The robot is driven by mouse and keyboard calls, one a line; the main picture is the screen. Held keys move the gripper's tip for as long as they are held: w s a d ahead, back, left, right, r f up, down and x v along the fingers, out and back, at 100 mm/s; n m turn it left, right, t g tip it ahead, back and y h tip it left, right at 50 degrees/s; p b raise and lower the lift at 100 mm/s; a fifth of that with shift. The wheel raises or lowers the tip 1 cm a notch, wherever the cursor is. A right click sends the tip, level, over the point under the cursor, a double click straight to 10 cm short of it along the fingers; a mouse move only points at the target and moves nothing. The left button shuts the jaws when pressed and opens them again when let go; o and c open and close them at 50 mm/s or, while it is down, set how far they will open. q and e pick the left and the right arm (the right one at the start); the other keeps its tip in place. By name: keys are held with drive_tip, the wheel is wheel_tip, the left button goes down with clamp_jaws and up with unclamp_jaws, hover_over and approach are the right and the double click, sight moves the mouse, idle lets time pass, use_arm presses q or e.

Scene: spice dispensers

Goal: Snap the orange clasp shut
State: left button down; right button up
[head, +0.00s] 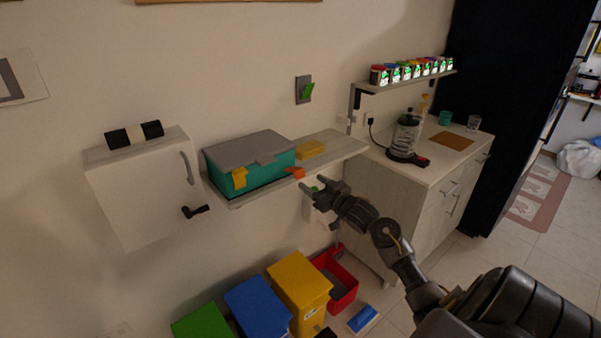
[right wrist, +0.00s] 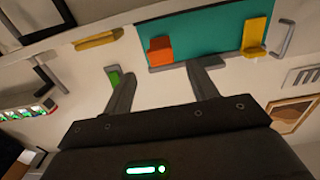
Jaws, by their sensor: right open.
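A teal box (head: 250,174) with a grey lid (head: 248,148) stands on the wall shelf; its teal side also fills the top of the right wrist view (right wrist: 205,38). The orange clasp (head: 294,172) is at the right end of its front and juts outward, swung away from the box; it also shows in the right wrist view (right wrist: 160,50). The yellow clasp (head: 239,178) at the left lies down against the front. My right gripper (head: 311,187) is open and empty, just right of and below the orange clasp. In the right wrist view its fingers (right wrist: 165,72) appear either side of the clasp, without visible contact. My left gripper is out of view.
The shelf (head: 343,145) holds a yellow block (head: 311,149) right of the box. A white cabinet (head: 142,195) hangs at the left. A counter (head: 440,158) with a blender (head: 405,135) stands at the right. Coloured bins, including a yellow one (head: 300,280), stand below.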

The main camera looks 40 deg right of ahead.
sight(301, 175)
drive_tip(key=w+p, duration=0.1)
drive_tip(key=w, duration=0.6)
drive_tip(key=shift+w, duration=0.1)
drive_tip(key=shift+c, duration=0.5)
clamp_jaws()
